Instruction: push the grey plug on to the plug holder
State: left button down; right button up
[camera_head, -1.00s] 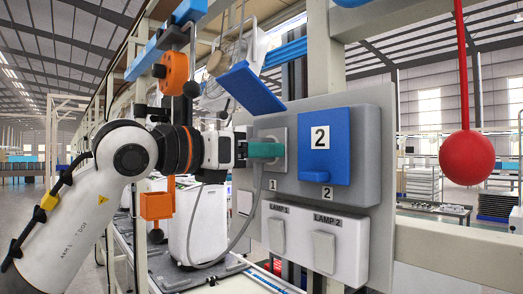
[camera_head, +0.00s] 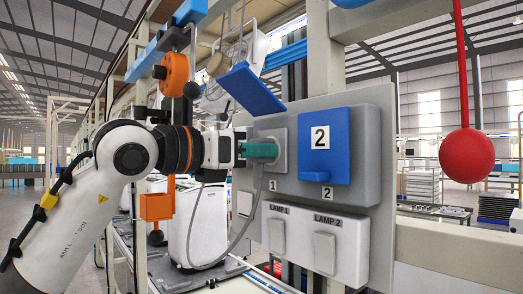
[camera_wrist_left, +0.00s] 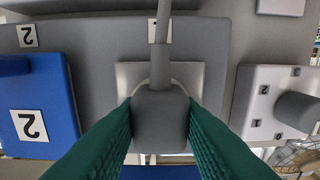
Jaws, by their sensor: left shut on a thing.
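My left gripper (camera_head: 268,150) has green fingers and is shut on the grey plug (camera_wrist_left: 160,115), in front of the grey panel. In the left wrist view the plug sits between the two green fingers (camera_wrist_left: 160,130), with its grey cable running up from it. The plug holder is a light square plate (camera_wrist_left: 126,74) with a round rim behind the plug; in the head view the plate (camera_head: 282,136) is just beyond the fingertips. The plug overlaps the holder's centre, so I cannot tell how far in it is. The fingers hide most of the plug in the head view. My right gripper is out of view.
A blue cover marked 2 (camera_head: 324,146) stands beside the holder on the panel. Below are the lamp switches (camera_head: 316,245). A raised blue flap (camera_head: 252,88) hangs above the gripper. A red ball (camera_head: 467,156) hangs at the right. The cable (camera_head: 247,225) loops below the gripper.

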pick_arm(q)
jog(key=b+v, duration=0.1)
jog(key=v, duration=0.1)
jog(key=shift+s+a+b, duration=0.2)
jog(key=shift+a+b, duration=0.1)
jog(key=shift+b, duration=0.05)
jog(key=shift+a, duration=0.1)
jog(key=shift+b+v, duration=0.8)
jog(key=shift+v, duration=0.8)
jog(key=w+a+f+p, duration=0.3)
jog(key=w+a+f, duration=0.2)
jog(key=w+f, duration=0.6)
jog(key=shift+w+f, duration=0.35)
jog(key=shift+w, duration=0.45)
